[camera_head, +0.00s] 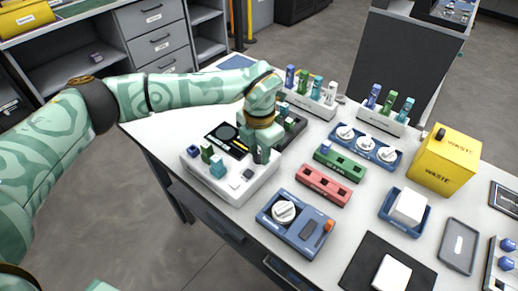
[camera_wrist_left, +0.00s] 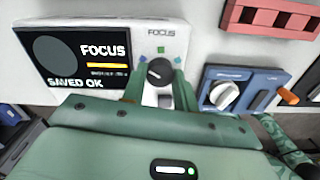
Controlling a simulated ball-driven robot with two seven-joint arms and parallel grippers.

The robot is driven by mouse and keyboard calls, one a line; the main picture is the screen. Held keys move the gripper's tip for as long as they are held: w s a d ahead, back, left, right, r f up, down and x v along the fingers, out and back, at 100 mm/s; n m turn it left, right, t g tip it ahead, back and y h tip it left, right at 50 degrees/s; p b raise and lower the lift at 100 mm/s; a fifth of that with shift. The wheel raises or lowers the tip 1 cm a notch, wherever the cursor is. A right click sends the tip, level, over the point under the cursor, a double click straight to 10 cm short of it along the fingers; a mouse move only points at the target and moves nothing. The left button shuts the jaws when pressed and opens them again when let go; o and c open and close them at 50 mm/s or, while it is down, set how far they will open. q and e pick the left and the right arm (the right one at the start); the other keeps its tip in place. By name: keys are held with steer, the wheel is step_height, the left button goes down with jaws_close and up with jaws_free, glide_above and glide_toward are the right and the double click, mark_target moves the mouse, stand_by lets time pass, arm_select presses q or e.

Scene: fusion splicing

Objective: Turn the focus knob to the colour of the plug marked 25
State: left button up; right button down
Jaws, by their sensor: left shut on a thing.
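The white splicer (camera_head: 233,187) stands on the bench with a dark screen. In the left wrist view its screen (camera_wrist_left: 85,65) reads FOCUS and SAVED OK. Blue (camera_head: 194,151), green (camera_head: 207,152) and teal (camera_head: 217,167) plugs stand on the splicer's left part. Their numbers are unreadable. My right gripper is not in view.
Two white racks (camera_head: 382,120) with coloured plugs stand behind. A blue unit with a white dial (camera_head: 284,212), a red block (camera_head: 323,185), a green block (camera_head: 340,163) and a yellow waste box (camera_head: 444,160) stand to the right. Bare bench lies left of the splicer.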

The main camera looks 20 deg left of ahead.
mark_target(259, 154)
arm_select(q)
steer(key=m+p, duration=0.2)
steer(key=shift+r+m, duration=0.25)
steer(key=shift+m, duration=0.15)
steer(key=m+p, duration=0.1)
steer(key=m, duration=0.1)
steer(key=shift+m+p, duration=0.3)
steer(key=m+p, duration=0.1)
steer(key=m, duration=0.1)
steer(key=shift+f+m, duration=0.1)
steer(key=shift+m, duration=0.2)
steer(key=shift+f+m+p, duration=0.1)
steer(key=shift+m+p, duration=0.35)
steer(key=shift+m, duration=1.05)
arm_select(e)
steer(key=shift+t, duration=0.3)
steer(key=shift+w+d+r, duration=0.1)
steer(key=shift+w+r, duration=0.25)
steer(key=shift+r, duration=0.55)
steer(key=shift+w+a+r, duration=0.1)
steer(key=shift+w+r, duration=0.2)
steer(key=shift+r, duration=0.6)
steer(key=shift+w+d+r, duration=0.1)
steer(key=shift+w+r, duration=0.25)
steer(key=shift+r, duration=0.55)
arm_select(q)
steer(key=o, duration=0.7)
